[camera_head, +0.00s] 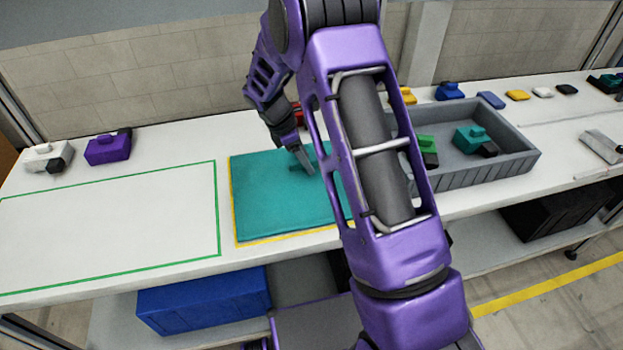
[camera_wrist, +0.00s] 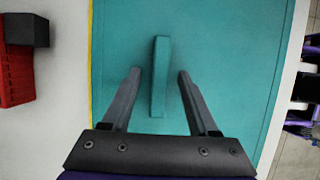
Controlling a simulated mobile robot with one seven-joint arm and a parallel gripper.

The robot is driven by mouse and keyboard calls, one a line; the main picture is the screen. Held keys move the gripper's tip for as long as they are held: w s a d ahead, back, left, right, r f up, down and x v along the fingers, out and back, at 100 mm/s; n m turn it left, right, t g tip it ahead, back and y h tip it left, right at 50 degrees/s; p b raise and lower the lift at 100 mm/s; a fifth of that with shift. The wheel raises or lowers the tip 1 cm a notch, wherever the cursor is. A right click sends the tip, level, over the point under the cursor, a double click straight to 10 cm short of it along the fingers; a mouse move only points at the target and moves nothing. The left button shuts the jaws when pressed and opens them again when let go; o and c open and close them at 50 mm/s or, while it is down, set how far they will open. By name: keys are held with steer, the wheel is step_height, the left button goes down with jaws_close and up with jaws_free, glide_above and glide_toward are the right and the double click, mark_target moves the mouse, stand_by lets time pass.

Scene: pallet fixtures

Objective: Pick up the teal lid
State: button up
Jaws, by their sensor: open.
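The teal lid (camera_head: 270,215) is a large flat panel with a raised bar-shaped handle. It lies on the white table over a yellow-edged area, partly hidden by my arm in the head view. In the wrist view the lid (camera_wrist: 230,40) fills most of the picture, with its handle (camera_wrist: 160,62) upright in the middle. My gripper (camera_head: 303,158) is over the lid, pointing down. In the wrist view my gripper (camera_wrist: 159,74) is open, with one finger on each side of the handle and a gap on both sides.
A grey tray (camera_head: 520,160) with green and teal parts stands right of my arm. A green-outlined area (camera_head: 110,225) on the left is empty. A purple part (camera_head: 108,147) and a white part (camera_head: 48,158) sit behind it. A red object (camera_wrist: 15,75) is near the lid.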

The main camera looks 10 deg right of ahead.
jaws_close()
stand_by(0.3)
stand_by(1.2)
